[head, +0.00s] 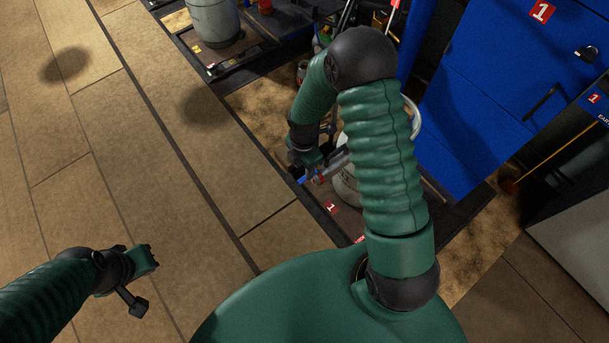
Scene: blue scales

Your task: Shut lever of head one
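My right gripper (312,165) is in the middle of the head view, low at the end of my bent green arm. It is close beside a pale cylinder (346,187) mostly hidden behind that arm. A small grey bar with blue and red parts (318,180) lies at the gripper, next to the cylinder. I cannot tell whether this is the lever of head one, or whether the gripper touches it. The fingers are too small and dark to read. My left gripper (146,280) is at the lower left over the bare floor, away from everything; its finger opening is unclear.
The cylinder stands on a dark-edged platform with a red number one label (331,208). A blue cabinet (490,105) stands at the right. Another grey cylinder (213,22) stands at the top left. The tiled floor (110,150) at the left is clear.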

